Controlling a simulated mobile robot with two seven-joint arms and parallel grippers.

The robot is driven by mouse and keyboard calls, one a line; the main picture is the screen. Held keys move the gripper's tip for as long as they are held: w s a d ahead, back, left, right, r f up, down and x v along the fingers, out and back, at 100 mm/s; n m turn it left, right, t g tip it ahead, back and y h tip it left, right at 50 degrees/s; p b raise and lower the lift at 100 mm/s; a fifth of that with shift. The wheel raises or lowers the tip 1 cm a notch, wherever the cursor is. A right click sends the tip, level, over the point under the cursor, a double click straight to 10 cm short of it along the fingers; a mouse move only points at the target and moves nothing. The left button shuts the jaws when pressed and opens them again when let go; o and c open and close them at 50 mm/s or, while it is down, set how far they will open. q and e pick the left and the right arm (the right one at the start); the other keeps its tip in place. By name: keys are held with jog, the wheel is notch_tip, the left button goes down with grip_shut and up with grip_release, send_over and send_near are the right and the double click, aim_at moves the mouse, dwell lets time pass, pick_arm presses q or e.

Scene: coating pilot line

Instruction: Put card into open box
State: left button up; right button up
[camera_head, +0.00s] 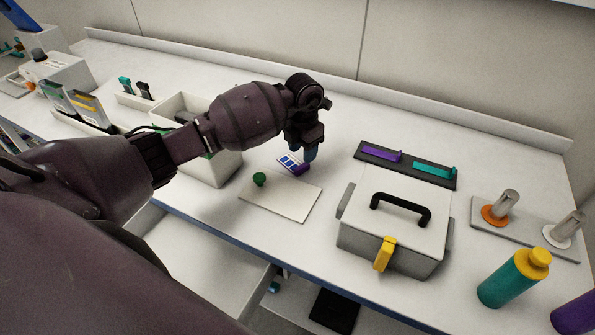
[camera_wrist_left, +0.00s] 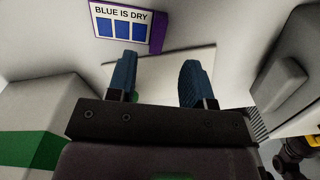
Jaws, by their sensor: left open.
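The card (camera_head: 290,162), white with blue squares and a purple edge, lies on the bench behind a pale board. In the left wrist view the card (camera_wrist_left: 121,27) reads "BLUE IS DRY". My left gripper (camera_head: 303,153) is above the bench at the card, pointing down. In its wrist view its two blue fingertips (camera_wrist_left: 157,72) are apart with nothing between them, and the card is beyond them. A white open-topped box (camera_head: 224,168) stands left of the card, partly hidden by my left arm. Its green-banded side (camera_wrist_left: 35,148) shows in the wrist view. My right gripper is not visible.
The pale board (camera_head: 285,200) carries a green knob (camera_head: 259,179). A lidded box (camera_head: 390,240) with black handle and yellow latch stands to the right. Behind it a dark tray (camera_head: 408,166) holds purple and teal pieces. A teal bottle (camera_head: 511,281) stands front right. An open drawer (camera_head: 205,260) is below.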

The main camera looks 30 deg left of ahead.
aim_at(302, 166)
pick_arm(q)
jog(key=shift+f+b, duration=0.3)
jog(key=shift+f, duration=0.45)
notch_tip(302, 166, down, 5)
jog(key=b, duration=0.3)
jog(key=shift+a+r, duration=0.15)
jog(key=shift+r, duration=0.2)
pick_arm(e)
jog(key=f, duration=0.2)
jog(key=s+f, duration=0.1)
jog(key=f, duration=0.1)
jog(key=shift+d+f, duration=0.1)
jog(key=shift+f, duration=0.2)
pick_arm(q)
grip_shut()
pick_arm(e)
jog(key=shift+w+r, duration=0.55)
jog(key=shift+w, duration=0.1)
